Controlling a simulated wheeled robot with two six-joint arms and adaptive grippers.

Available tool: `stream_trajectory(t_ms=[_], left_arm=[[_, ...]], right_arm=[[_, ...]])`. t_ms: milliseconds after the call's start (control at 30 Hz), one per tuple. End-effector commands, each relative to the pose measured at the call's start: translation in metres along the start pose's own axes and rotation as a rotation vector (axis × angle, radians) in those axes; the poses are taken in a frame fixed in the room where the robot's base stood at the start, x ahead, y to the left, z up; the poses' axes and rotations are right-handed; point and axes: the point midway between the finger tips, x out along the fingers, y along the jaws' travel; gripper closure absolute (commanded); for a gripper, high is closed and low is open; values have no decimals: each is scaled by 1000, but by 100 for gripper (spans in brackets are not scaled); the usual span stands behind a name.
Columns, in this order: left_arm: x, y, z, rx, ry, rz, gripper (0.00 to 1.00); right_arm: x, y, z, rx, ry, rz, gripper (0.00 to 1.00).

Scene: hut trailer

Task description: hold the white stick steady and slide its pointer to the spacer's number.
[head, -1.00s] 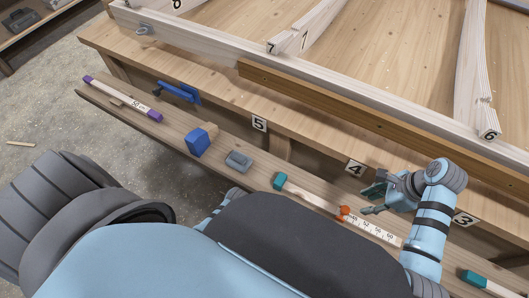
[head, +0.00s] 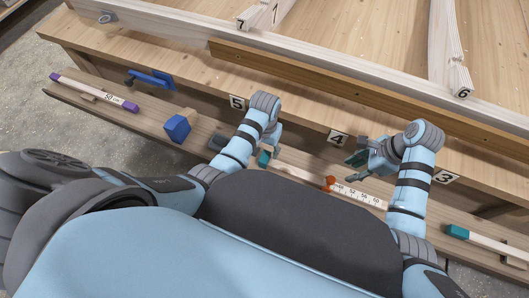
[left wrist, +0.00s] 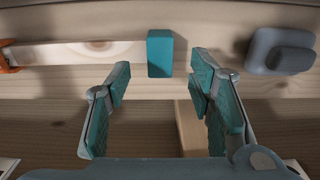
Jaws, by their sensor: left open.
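The white stick (head: 298,172) lies on the narrow front shelf, with a teal end block (head: 264,158) at its left end. An orange pointer (head: 329,184) sits on it just left of the printed numbers, which read roughly 48 to 60. My right arm hides part of the stick. A bar with purple ends (head: 95,93), marked 50 cm, looks like the spacer. My left gripper (head: 270,146) is open over the teal block; in the left wrist view the block (left wrist: 160,53) shows just ahead of the fingertips, ungripped. My right gripper (head: 354,168) is open and empty, above the stick right of the pointer.
A grey block (head: 217,141) lies close left of my left gripper, then a blue block (head: 177,128) and a blue-handled tool (head: 152,79). The workbench edge with number plates (head: 338,138) runs behind the shelf.

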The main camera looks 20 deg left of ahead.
Motion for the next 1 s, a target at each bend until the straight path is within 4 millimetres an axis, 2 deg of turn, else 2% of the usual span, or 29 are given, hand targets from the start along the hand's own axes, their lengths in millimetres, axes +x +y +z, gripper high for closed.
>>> stream_trajectory(t_ms=[100,200,533,833,900,1000], left_arm=[[24,0,0,1,-2,0,52],[38,0,0,1,-1,0,52],[44,0,0,0,1,0,53],[44,0,0,0,1,0,100],[44,0,0,0,1,0,100],[44,0,0,0,1,0,100]], right_arm=[[0,0,0,0,0,0,67],[0,0,0,0,0,0,67],[0,0,0,0,0,0,67],[0,0,0,0,0,0,67],[0,0,0,0,0,0,67],[0,0,0,0,0,0,83]])
